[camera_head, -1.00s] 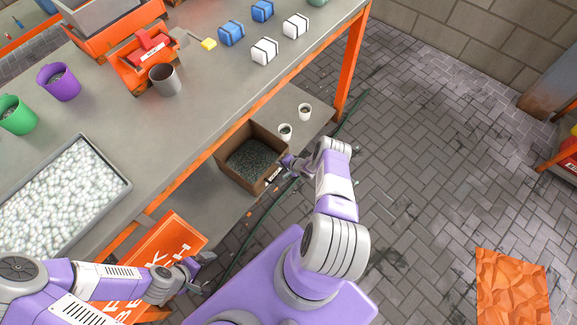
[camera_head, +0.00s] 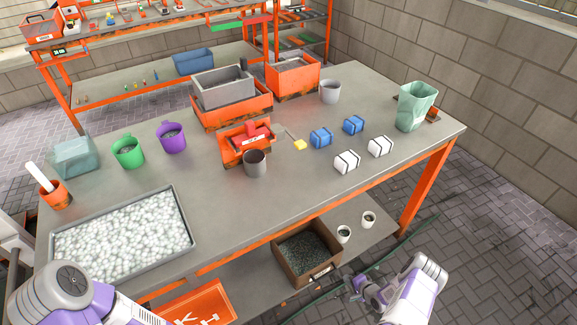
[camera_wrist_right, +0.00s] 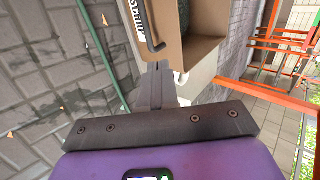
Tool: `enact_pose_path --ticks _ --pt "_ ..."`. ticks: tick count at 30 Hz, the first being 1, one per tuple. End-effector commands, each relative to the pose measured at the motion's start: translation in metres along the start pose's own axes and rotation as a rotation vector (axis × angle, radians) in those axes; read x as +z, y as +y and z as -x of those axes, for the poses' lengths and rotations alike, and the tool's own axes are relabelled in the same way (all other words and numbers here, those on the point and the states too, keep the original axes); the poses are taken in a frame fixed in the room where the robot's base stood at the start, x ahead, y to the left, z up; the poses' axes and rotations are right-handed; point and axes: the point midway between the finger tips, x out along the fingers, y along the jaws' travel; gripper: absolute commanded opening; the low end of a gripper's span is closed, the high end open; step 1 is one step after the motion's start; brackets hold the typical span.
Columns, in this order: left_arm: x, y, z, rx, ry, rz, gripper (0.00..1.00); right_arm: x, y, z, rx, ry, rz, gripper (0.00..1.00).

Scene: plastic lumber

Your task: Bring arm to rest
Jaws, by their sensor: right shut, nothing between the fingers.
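My right arm comes in at the lower right of the head view. Its gripper (camera_head: 358,287) is beside the open cardboard box (camera_head: 312,275) on the lower shelf, just off its right front corner. In the right wrist view the gripper's fingers (camera_wrist_right: 158,85) are together with nothing between them. The box also shows there, with its label and dark handle (camera_wrist_right: 135,25), just beyond the fingertips. I cannot tell whether they touch it. Part of my left arm shows at the lower left of the head view; its gripper is out of the picture.
The worktable (camera_head: 240,210) holds a tray of whitish pellets (camera_head: 185,205), green and purple cups (camera_head: 172,150), an orange tool (camera_head: 240,155), blue and white bundles (camera_head: 347,161) and a green container (camera_head: 415,110). Two small cups (camera_head: 368,219) stand on the shelf. Paved floor (camera_head: 480,240) at right is clear.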

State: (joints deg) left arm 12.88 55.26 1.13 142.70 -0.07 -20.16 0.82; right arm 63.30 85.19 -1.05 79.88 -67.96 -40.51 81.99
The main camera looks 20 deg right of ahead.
Motion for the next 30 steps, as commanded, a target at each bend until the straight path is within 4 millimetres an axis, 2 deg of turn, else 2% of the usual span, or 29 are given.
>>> enact_pose_path --ticks 4,7,8,11,13,17,18,21,24,27,30 --pt "0.000 0.001 0.002 0.000 0.000 0.000 0.98 0.007 -0.010 -0.002 0.004 -0.010 0.018 0.00" --pt "0.000 0.002 0.006 0.000 0.000 0.000 0.98 0.030 -0.038 -0.004 0.026 -0.039 0.075 0.00" --pt "0.001 0.003 0.009 0.000 0.000 0.000 0.98 0.041 -0.050 -0.003 0.036 -0.052 0.102 0.00" --pt "0.001 0.006 0.016 0.000 0.000 0.000 0.98 0.089 -0.091 0.004 0.090 -0.117 0.216 0.00" --pt "0.001 0.008 0.022 0.000 0.000 0.000 0.98 0.129 -0.115 0.016 0.137 -0.177 0.311 0.00" --pt "0.001 0.012 0.032 0.000 0.000 0.000 0.98 0.203 -0.146 0.057 0.230 -0.309 0.502 0.00" --pt "0.002 0.013 0.035 0.000 0.000 0.000 0.98 0.225 -0.152 0.073 0.259 -0.356 0.564 0.00" --pt "0.002 0.015 0.041 0.000 0.000 0.000 0.98 0.272 -0.159 0.119 0.323 -0.471 0.710 0.00" --pt "0.002 0.017 0.045 0.000 0.000 0.000 0.98 0.305 -0.159 0.162 0.375 -0.572 0.831 0.00" --pt "0.002 0.018 0.048 0.000 0.000 0.000 0.98 0.324 -0.157 0.194 0.408 -0.643 0.914 0.00" --pt "0.002 0.018 0.049 0.000 0.000 0.000 0.98 0.333 -0.154 0.211 0.426 -0.682 0.957 0.00"
